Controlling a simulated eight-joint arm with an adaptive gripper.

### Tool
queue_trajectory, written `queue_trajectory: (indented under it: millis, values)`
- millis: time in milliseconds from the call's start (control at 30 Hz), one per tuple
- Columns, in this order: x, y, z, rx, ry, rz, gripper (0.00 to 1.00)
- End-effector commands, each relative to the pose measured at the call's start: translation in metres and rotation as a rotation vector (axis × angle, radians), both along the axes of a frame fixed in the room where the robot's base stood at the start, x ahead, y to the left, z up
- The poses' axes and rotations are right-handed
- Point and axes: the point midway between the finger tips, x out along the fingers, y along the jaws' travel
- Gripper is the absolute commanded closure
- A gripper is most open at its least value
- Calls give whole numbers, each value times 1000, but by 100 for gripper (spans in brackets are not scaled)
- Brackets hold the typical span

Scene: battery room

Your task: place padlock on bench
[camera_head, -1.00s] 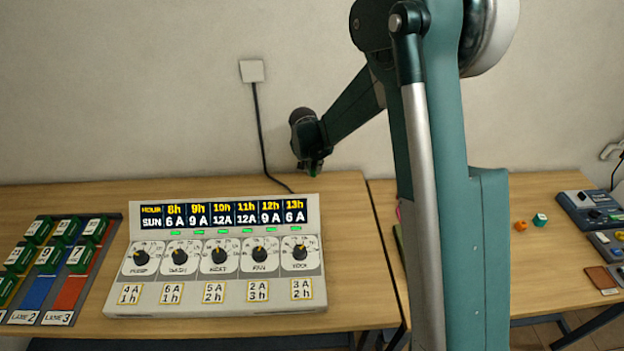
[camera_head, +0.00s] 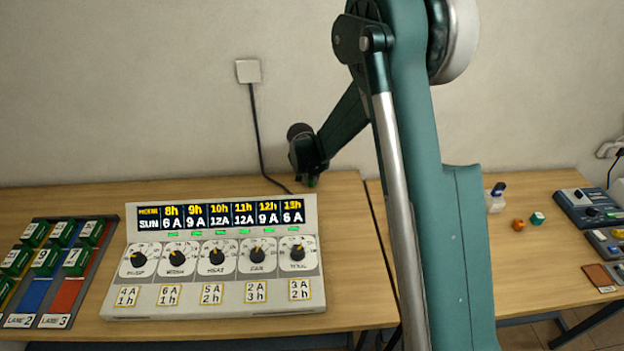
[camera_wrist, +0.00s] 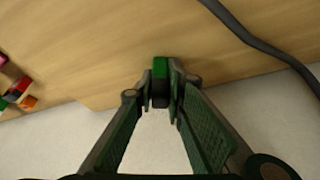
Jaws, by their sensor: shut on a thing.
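My gripper (camera_wrist: 161,94) is shut on a small block-like thing (camera_wrist: 160,68), green on top and dark below, held between the fingertips. Its details are too small to tell whether it is a padlock. In the head view my gripper (camera_head: 311,181) hangs near the back edge of the left wooden bench (camera_head: 345,235), behind the console. A bit of green shows at its tip. I cannot tell whether the held thing touches the bench. No other padlock can be made out.
A console (camera_head: 215,260) with dials fills the middle of the left bench. A rack (camera_head: 75,270) with green numbered blocks is on its left. A black cable (camera_head: 258,135) runs down the wall to the bench. The right bench (camera_head: 540,255) holds a bottle (camera_head: 495,197) and small cubes.

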Motion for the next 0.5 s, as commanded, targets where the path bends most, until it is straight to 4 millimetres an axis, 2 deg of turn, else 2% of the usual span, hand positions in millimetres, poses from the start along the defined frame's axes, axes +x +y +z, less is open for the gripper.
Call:
queue_trajectory:
  millis: [500]
  values:
    - [0,0,-7,0,0,0,100]
